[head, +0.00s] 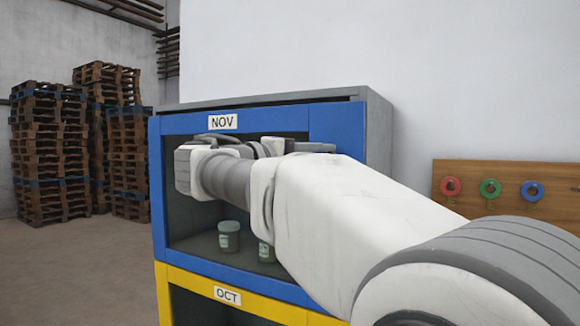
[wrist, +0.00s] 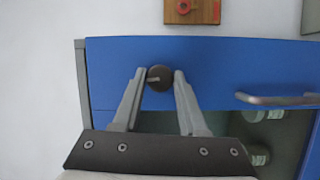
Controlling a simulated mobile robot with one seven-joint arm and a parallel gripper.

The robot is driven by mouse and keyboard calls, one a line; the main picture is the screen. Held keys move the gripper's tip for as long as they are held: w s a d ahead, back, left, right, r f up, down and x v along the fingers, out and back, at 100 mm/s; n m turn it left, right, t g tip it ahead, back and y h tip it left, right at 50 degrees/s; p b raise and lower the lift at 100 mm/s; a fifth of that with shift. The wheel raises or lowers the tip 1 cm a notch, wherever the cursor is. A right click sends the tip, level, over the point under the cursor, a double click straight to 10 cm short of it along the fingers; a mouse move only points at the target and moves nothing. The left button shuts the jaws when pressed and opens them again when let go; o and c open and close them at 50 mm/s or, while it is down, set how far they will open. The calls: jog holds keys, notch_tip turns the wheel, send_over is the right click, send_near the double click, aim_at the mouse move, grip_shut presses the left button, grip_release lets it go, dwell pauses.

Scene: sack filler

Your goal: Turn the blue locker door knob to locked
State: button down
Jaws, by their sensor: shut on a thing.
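The blue locker door (head: 337,122) is closed, under a NOV label; its dark window shows jars inside. In the wrist view the blue door (wrist: 225,60) carries a round dark brown knob (wrist: 160,84) with a pale mark pointing left in that picture. My gripper (wrist: 160,74) is shut on the knob, one grey finger at either side of it. In the head view my arm covers the knob and the fingers. I cannot tell from the mark alone whether the knob stands at locked.
A grey bar handle (wrist: 280,99) is on the door, right of the knob in the wrist view. A yellow OCT compartment (head: 190,285) lies below. A wooden board (head: 470,173) with red, green and blue rings hangs on the right wall. Pallet stacks (head: 50,150) stand far left.

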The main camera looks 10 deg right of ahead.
jog(key=shift+m, duration=0.4)
dwell(0.3)
jog(key=shift+c, duration=2.2)
grip_release()
jog(key=shift+a, duration=0.1)
jog(key=v, duration=1.7)
jog(key=shift+r+p, duration=0.3)
jog(key=shift+r, duration=0.05)
